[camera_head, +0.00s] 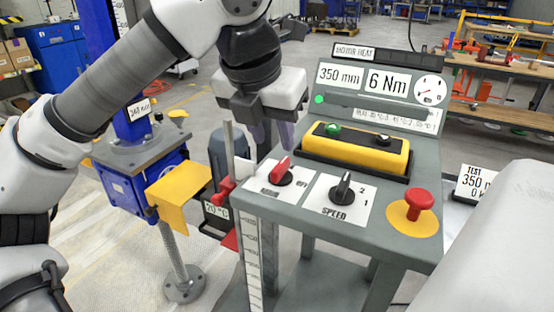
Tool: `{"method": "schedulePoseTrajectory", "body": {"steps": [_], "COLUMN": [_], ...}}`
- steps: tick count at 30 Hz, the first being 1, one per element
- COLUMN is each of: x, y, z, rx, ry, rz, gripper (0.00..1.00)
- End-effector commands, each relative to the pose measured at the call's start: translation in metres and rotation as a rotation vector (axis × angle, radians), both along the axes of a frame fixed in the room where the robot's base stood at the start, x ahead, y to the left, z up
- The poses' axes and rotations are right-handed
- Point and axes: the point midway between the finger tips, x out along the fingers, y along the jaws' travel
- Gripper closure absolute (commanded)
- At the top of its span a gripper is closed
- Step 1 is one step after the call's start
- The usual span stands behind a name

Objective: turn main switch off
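A red rotary knob (281,169) sits on a white label plate (262,180) at the left front of the grey control desk. The label's lettering is too small or covered to read, so I cannot tell its setting from the text. The knob's red handle slants up to the right. My gripper (272,138) points down above and slightly behind this knob, apart from it. Its fingers look spread with a gap between them and nothing held. The fingertips are partly blurred against the background.
A black SPEED knob (343,187) is right of the red knob, and a red mushroom button (418,202) is farther right. A yellow pendant (355,150) with a green button lies behind. A blue screw jack (135,180) with a yellow plate (180,192) stands left.

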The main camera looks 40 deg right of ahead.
Motion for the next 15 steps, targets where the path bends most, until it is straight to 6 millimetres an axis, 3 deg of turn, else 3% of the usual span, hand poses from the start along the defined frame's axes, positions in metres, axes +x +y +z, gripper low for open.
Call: {"method": "schedulePoseTrajectory", "body": {"steps": [6, 15], "x": [0.005, 0.010], "y": [-0.016, -0.025], "z": [-0.041, -0.066], "rx": [-0.001, -0.001], "ry": [0.004, 0.001], "rz": [-0.004, -0.002], "gripper": [0.65, 0.65]}}
